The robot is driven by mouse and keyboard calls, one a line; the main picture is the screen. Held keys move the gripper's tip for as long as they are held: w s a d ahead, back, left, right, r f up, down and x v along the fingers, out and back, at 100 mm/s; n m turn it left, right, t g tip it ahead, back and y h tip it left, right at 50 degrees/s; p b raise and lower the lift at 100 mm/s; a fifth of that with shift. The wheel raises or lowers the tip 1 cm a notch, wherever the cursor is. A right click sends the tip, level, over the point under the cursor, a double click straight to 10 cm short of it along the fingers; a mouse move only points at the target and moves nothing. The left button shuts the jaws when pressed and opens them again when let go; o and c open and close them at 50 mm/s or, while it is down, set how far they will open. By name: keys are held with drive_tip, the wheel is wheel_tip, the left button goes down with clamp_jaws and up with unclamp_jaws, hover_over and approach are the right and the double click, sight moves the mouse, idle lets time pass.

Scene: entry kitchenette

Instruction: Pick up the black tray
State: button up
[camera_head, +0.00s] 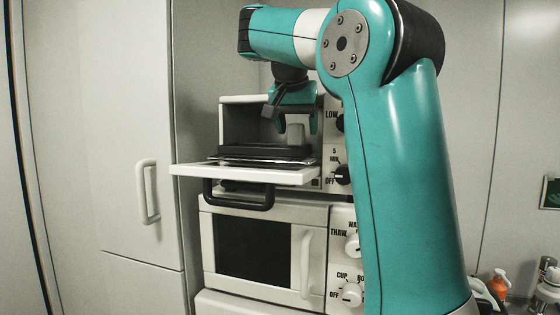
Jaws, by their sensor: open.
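The black tray (262,153) lies low and flat at the mouth of the small upper oven, just above its lowered white door (245,174). My gripper (284,128) is in front of the oven opening, pointing down over the right part of the tray. It is open. The arm and its wrist hide part of it, and I cannot tell whether the fingers touch the tray. The tray's right end is partly hidden behind the gripper.
A black handle (239,196) hangs under the lowered door. A white microwave (303,262) with knobs stands below the oven. A tall cabinet (95,120) with a white handle is close on the left. An orange bottle (499,284) stands at the lower right.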

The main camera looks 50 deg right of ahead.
drive_tip(key=shift+b+x, duration=0.5)
drive_tip(key=shift+x, duration=0.6)
drive_tip(key=shift+r, duration=0.1)
drive_tip(key=c, duration=1.2)
drive_tip(key=shift+r, duration=0.1)
